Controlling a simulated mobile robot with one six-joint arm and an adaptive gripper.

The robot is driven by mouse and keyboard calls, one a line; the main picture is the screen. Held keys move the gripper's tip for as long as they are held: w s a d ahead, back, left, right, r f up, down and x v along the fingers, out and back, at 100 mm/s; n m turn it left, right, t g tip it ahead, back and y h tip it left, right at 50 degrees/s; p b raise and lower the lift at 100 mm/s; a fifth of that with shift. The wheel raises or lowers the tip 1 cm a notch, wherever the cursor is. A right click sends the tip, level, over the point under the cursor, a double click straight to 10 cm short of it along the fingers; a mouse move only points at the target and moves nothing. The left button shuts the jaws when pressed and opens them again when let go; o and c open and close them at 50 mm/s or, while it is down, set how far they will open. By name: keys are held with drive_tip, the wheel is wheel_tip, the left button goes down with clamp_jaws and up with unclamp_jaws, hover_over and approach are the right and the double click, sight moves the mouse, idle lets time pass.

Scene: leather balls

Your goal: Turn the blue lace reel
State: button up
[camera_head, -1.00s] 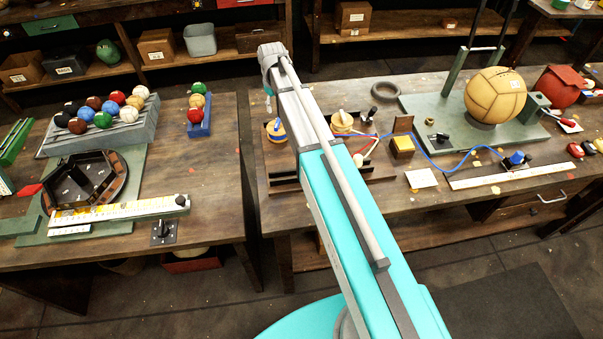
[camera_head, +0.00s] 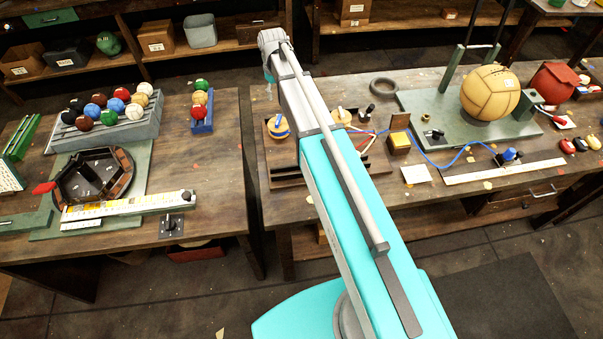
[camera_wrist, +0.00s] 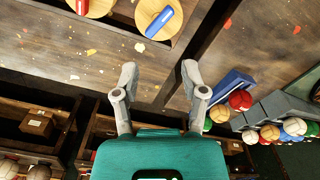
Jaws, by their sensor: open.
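The blue lace reel is a round wooden disc (camera_wrist: 143,8) with a blue bar (camera_wrist: 160,22) across its top. It lies at the top of the wrist view, partly cut off by the frame edge. In the head view the reel (camera_head: 278,126) sits at the left end of the right bench, just left of my arm. My gripper (camera_wrist: 159,70) is open and empty, its two fingers spread. In the wrist view the reel lies beyond the fingertips, apart from them.
A second wooden disc with a red bar (camera_wrist: 82,5) is beside the reel. A blue rack of balls (camera_head: 202,120) stands on the left bench, across a narrow gap.

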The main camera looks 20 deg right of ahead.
sight(278, 119)
drive_tip(key=s+f+m+b, duration=0.1)
drive_tip(key=s+f+b, duration=0.3)
drive_tip(key=s, duration=0.4)
drive_tip(key=s+d+f+m+b, duration=0.1)
drive_tip(key=s+f+b, duration=0.4)
drive_tip(key=s, duration=0.3)
drive_tip(key=s+f+m+b, duration=0.1)
drive_tip(key=s+f+b, duration=0.4)
drive_tip(key=s, duration=0.3)
drive_tip(key=shift+s+d+f+m, duration=0.2)
drive_tip(key=shift+f+m, duration=0.1)
drive_tip(key=shift+m, duration=0.1)
drive_tip(key=o, duration=0.4)
drive_tip(key=shift+w+r, duration=0.2)
drive_tip(key=shift+o, duration=1.1)
drive_tip(key=w+r+n+p, duration=0.6)
drive_tip(key=w+r+p, duration=0.1)
drive_tip(key=w, duration=0.5)
drive_tip(key=w+a+r+n+p, duration=0.1)
drive_tip(key=w+r+n+p, duration=0.5)
drive_tip(key=w, duration=0.6)
drive_tip(key=shift+w+a+r+p, duration=0.2)
drive_tip(key=shift+w+r+p, duration=0.1)
drive_tip(key=shift+r+p, duration=0.7)
drive_tip(key=shift+w+n, duration=0.25)
drive_tip(key=shift+n, duration=0.05)
drive_tip(key=shift+f, duration=0.25)
